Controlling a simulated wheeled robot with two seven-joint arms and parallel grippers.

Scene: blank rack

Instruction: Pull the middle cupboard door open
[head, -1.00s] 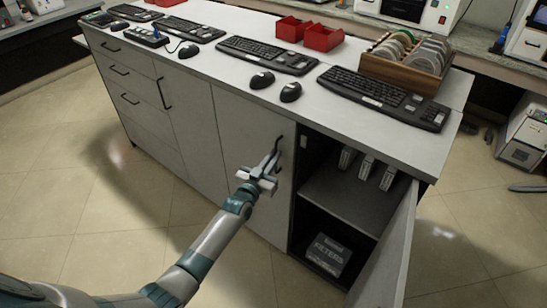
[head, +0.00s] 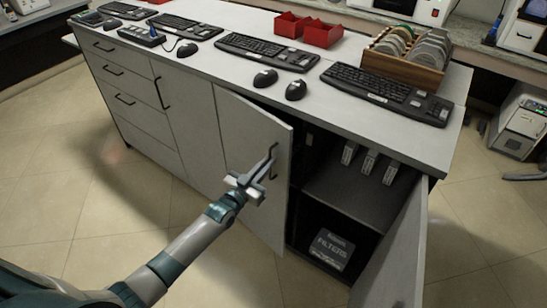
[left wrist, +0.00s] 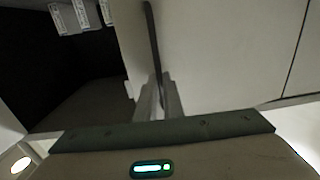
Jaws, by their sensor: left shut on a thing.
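The middle cupboard door (head: 243,137) is grey and stands partly open, its right edge swung out from the cabinet front. Its dark bar handle (head: 273,158) is near that right edge. My left gripper (head: 268,169) is shut on the handle. In the left wrist view the dark handle (left wrist: 152,40) runs down between the fingers (left wrist: 158,98), against the pale door (left wrist: 215,50). My right gripper is not in view.
The right cupboard door (head: 395,245) stands wide open. Inside are a box marked filters (head: 331,249) and several hanging white-labelled items (head: 367,163). Keyboards (head: 385,93), mice, red bins (head: 323,36) and a wooden rack (head: 403,70) are on the countertop. The floor in front is clear.

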